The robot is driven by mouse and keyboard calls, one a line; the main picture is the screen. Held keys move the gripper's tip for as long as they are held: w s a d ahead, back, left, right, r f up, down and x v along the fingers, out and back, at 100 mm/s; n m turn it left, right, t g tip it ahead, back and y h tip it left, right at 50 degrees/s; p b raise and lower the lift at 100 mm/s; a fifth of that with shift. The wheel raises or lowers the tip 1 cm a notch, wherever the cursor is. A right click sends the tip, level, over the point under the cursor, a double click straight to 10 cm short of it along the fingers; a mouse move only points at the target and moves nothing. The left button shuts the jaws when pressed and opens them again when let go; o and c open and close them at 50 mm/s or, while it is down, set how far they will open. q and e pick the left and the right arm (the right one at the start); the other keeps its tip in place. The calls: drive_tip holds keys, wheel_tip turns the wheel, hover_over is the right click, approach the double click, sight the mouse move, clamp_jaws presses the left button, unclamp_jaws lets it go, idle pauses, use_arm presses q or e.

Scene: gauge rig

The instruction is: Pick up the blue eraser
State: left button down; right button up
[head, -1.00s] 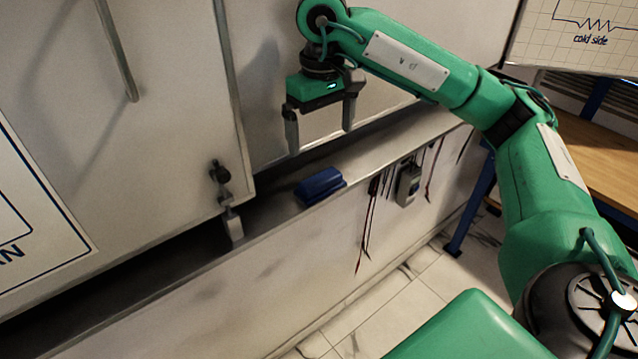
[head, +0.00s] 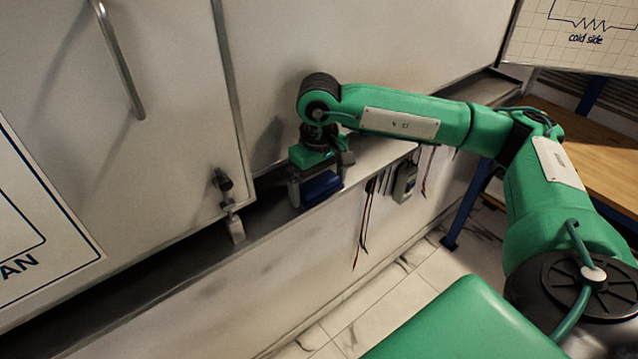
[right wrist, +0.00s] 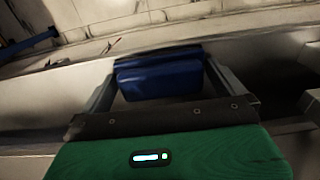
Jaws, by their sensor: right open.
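The blue eraser (head: 322,187) lies on the narrow grey ledge along the front of the cabinet. My right gripper (head: 318,192) is lowered over it from above, with its fingers open and one on each side of the eraser. In the right wrist view the eraser (right wrist: 160,76) sits between the two spread fingers. A small gap to the fingers seems to show there; whether either finger touches it I cannot tell. My left gripper is in neither view.
A latch with a hanging padlock (head: 235,226) is on the cabinet door left of the gripper. Cables and a small meter (head: 404,182) hang below the ledge on the right. A wooden bench (head: 570,150) stands at the right.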

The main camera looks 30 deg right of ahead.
drive_tip(key=c, duration=0.6)
drive_tip(key=shift+c, duration=0.2)
wheel_tip(320, 180, up, 11)
drive_tip(key=b, duration=0.3)
wheel_tip(320, 180, up, 9)
drive_tip(key=p, duration=0.1)
hover_over(318, 180)
drive_tip(key=shift+s, duration=0.15)
drive_tip(key=o, duration=0.4)
drive_tip(key=shift+c, duration=1.4)
